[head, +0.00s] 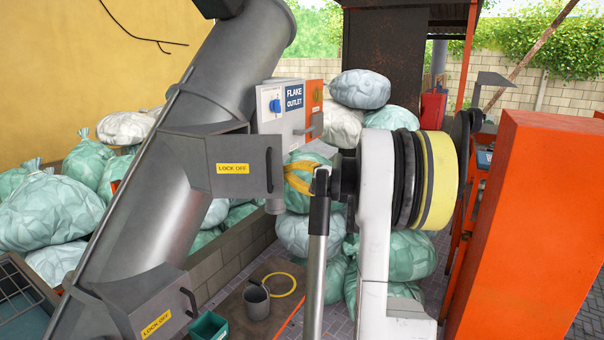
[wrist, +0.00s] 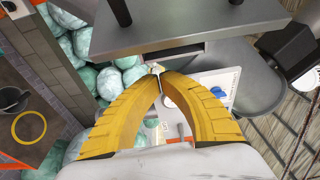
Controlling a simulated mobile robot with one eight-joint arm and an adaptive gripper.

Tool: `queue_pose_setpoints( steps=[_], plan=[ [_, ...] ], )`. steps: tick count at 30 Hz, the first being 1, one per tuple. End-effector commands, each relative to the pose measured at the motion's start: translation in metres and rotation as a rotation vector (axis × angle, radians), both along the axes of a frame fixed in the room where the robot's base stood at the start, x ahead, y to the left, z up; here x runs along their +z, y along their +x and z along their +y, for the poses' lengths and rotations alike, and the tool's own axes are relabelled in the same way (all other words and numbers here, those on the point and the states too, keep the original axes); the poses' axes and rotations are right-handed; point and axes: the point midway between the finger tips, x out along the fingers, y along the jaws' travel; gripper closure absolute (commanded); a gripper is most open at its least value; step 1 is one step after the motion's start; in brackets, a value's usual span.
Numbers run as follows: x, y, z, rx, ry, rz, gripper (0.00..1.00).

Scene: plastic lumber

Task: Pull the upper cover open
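The upper cover (head: 232,166) is a grey box with a yellow LOCK OFF label on the large slanted grey pipe (head: 170,190). It looks closed. Its dark handle (head: 268,170) is on the right side of the box. My gripper (head: 289,174), with yellow ribbed fingers, is just right of the handle, apart from it in the head view. In the wrist view my gripper (wrist: 159,73) has its fingertips together with nothing clearly held. A grey box, apparently the upper cover (wrist: 190,32), lies beyond the tips. Two dark posts stand on it, cut off by the frame edge.
A lower cover (head: 150,306) with its own handle is further down the pipe. The flake outlet box (head: 282,110) stands behind my gripper. Stuffed bags (head: 45,215) fill the background. An orange panel (head: 540,230) is at right. A grey bucket (head: 257,302) and yellow ring (head: 279,285) lie below.

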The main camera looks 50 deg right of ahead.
Motion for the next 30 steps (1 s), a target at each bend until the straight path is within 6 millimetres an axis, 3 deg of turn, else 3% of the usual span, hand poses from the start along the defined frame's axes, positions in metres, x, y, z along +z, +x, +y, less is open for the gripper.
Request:
queue_pose_setpoints(
  steps=[1,9,25,30],
  plan=[
    [0.002,0.006,0.002,0.001,0.000,0.000,1.00],
    [0.001,-0.018,0.029,-0.001,0.000,0.000,1.00],
    [0.000,-0.021,0.034,-0.010,0.000,0.001,1.00],
    [0.000,-0.029,0.045,-0.061,0.000,0.001,1.00]
  ],
)
